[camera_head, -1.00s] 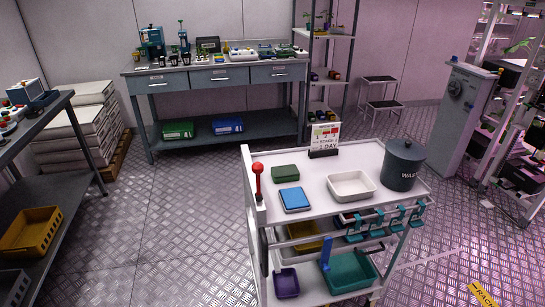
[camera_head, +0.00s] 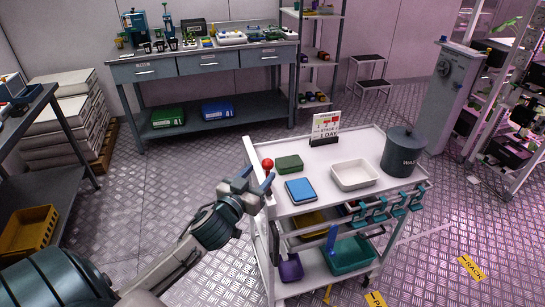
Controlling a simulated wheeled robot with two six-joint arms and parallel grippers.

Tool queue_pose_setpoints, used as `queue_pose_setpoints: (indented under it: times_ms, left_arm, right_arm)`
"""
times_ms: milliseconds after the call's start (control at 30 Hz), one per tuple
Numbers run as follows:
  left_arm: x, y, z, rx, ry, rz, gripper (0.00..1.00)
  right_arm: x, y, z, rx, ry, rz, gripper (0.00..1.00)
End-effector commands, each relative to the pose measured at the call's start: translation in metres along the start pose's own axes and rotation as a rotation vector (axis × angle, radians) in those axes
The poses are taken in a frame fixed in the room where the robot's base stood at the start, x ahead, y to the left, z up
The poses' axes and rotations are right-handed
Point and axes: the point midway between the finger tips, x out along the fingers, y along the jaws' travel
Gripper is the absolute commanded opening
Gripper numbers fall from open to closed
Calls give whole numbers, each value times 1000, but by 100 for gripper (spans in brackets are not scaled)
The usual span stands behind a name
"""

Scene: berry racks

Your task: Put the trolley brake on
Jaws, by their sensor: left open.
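The white trolley (camera_head: 330,148) stands in the middle right of the head view. A red ball knob (camera_head: 267,164) shows at its left end, the top of the brake lever. The gripper hides most of the lever's shaft. I cannot tell whether the fingers touch the lever. Nothing shows between them. My right gripper is out of view.
On the trolley top are a green box (camera_head: 289,164), a blue tray (camera_head: 301,190), a white tray (camera_head: 355,175), a dark waste bin (camera_head: 402,152) and a sign (camera_head: 325,127). Teal clips (camera_head: 378,209) hang at its front edge. A workbench (camera_head: 205,68) stands behind. Floor left of the trolley is clear.

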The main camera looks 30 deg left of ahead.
Motion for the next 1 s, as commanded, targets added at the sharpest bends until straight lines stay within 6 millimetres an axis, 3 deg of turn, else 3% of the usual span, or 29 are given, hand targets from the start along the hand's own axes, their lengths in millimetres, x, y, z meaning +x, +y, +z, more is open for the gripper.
queue_pose_setpoints:
  times_ms: [200, 400, 800, 1000]
  left_arm:
    - [43, 0, -4, -3, 0, -3, 51]
    - [69, 0, -2, -1, -1, -1, 51]
    - [77, 0, 1, 1, -2, 0, 51]
    - [77, 0, 1, 1, -2, 0, 14]
  right_arm:
    - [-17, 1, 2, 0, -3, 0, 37]
    - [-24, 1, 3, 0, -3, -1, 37]
    - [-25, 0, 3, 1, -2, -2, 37]
    - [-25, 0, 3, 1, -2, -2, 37]
